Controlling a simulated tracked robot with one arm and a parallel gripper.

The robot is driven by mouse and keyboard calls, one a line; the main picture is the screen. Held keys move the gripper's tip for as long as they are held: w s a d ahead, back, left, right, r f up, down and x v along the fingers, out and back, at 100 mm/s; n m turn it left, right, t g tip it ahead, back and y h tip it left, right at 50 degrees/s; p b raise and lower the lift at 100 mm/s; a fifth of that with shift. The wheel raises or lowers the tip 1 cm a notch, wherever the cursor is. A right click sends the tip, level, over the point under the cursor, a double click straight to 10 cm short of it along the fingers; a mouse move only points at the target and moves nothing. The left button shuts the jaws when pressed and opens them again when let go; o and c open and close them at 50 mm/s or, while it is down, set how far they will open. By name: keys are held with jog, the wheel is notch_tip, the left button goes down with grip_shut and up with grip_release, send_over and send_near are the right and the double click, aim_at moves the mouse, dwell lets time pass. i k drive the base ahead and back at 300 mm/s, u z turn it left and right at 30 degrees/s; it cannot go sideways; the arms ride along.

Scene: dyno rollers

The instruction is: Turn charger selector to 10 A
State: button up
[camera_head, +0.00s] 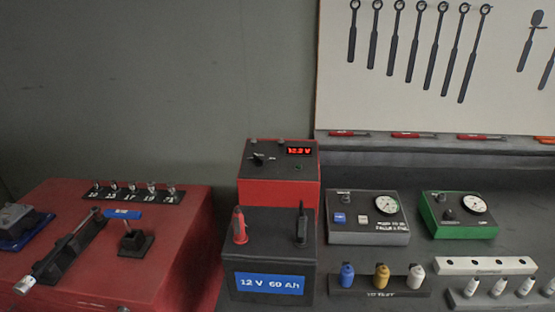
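The charger (279,190) is a red box with a dark sloped top panel, near the middle of the view. Its selector (257,160) is a black knob on the left of that panel, with small white marks beside it that are too small to read. A red display (299,151) on the panel's right reads about 12.2 V. My gripper is not in view.
A black battery (268,284) marked 12 V 60 Ah, with a red and a black clamp on top, stands in front of the charger. Grey (368,236) and green (459,228) gauge boxes stand right. A red cabinet (160,240) with tools is left.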

aim_at(259, 162)
jog(key=k, duration=0.65)
jog(key=u, duration=0.6)
jog(key=i, duration=1.5)
jog(key=z, duration=0.6)
